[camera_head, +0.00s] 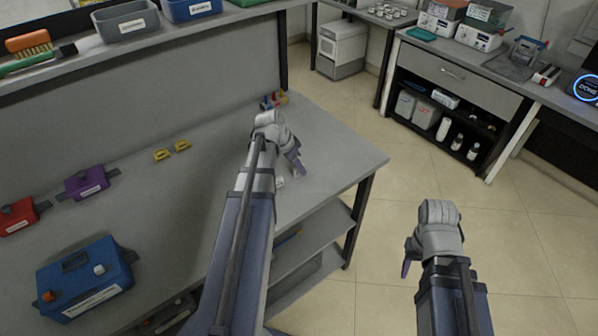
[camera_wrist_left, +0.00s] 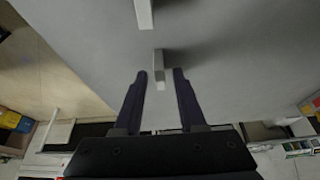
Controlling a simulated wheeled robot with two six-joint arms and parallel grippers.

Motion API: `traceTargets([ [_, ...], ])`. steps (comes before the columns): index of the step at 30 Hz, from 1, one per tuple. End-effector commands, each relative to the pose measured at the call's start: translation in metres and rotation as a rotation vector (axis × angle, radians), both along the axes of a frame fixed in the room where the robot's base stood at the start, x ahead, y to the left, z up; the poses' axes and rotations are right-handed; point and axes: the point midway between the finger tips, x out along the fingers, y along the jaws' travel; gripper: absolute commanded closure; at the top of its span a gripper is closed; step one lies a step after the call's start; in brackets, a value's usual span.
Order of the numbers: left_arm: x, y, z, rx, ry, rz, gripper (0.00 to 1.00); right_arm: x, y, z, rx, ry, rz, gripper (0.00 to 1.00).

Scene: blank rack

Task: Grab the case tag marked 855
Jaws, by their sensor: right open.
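My left gripper (camera_head: 293,162) reaches low over the right end of the grey workbench (camera_head: 335,165). In the left wrist view its two dark fingers (camera_wrist_left: 160,75) are apart. A small pale upright tag-like piece (camera_wrist_left: 159,62) shows between the fingertips, with a visible gap to each finger. A second similar pale piece (camera_wrist_left: 144,14) stands beyond it. In the head view a small pale piece (camera_head: 280,182) shows beside my left arm, partly hidden. I cannot read 855 or any other marking on these pieces. My right gripper (camera_head: 406,268) is open and empty over the floor, right of the bench.
A blue case (camera_head: 85,280), a red case (camera_head: 18,216) and a purple case (camera_head: 86,183) stand on the left of the bench. Yellow pieces (camera_head: 172,150) lie near the back. Small coloured items (camera_head: 273,100) stand at the far corner. The floor between benches is clear.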

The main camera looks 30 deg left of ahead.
Motion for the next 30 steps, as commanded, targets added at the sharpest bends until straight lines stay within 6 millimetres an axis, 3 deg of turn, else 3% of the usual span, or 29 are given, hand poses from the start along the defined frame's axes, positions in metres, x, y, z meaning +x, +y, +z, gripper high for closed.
traceTargets([
  [1,-0.0001,0.0001,0.0001,0.000,0.000,0.000,0.67,0.0000,0.0000,0.0000,0.000,0.000,0.000,0.50],
  [10,-0.0002,0.0002,0.0000,0.000,0.000,0.000,1.00,0.0000,0.0000,0.0000,0.000,0.000,0.000,0.50],
  [30,-0.0001,0.0002,0.0031,0.000,0.000,0.000,1.00,0.0000,0.0000,0.0030,0.000,0.000,0.000,0.50],
])
